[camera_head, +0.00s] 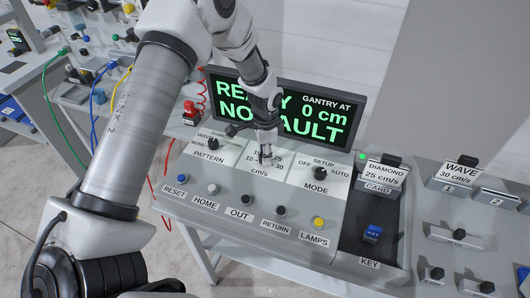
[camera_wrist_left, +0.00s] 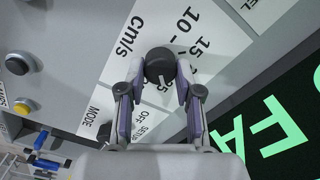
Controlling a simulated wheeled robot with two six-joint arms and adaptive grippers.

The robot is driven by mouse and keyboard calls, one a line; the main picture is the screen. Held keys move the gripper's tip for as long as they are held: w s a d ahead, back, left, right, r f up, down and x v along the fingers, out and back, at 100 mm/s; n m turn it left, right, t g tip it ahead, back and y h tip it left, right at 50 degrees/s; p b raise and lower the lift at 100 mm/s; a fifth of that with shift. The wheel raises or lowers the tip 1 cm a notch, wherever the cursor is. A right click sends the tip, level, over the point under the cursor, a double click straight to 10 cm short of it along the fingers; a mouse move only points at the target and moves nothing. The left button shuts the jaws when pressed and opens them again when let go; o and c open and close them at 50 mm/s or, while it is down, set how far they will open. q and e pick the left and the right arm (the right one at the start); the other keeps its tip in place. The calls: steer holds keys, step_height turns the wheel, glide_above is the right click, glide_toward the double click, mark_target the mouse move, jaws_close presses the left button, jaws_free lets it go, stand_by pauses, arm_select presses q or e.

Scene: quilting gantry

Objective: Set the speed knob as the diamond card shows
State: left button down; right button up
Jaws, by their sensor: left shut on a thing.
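The speed knob is a round dark knob (camera_wrist_left: 160,66) on a white plate marked cm/s, with 10 and 15 legible beside it in the left wrist view. My left gripper (camera_wrist_left: 160,72) is shut on this knob, one finger on each side. In the head view my left gripper (camera_head: 265,153) points down at the cm/s plate (camera_head: 260,171) and mostly hides the knob. I cannot tell which number the knob points to. The diamond card (camera_head: 382,176) reads DIAMOND 25 cm/s and stands in the card slot at the right of the panel. My right gripper is not in view.
The pattern knob (camera_head: 213,144) and mode knob (camera_head: 320,173) flank the speed plate. Several buttons, including yellow LAMPS (camera_head: 318,223), line the front. A screen (camera_head: 335,118) behind shows 0 cm. A blue key (camera_head: 373,233) and a WAVE card (camera_head: 459,174) are at right.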

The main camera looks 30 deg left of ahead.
arm_select(q)
steer(key=shift+s+f, duration=0.15)
steer(key=shift+s, duration=0.05)
stand_by(0.3)
steer(key=c, duration=0.9)
jaws_free()
steer(key=shift+o, duration=0.6)
steer(key=shift+w+d, duration=0.1)
steer(key=shift+w, duration=0.05)
step_height(320, 180, up, 12)
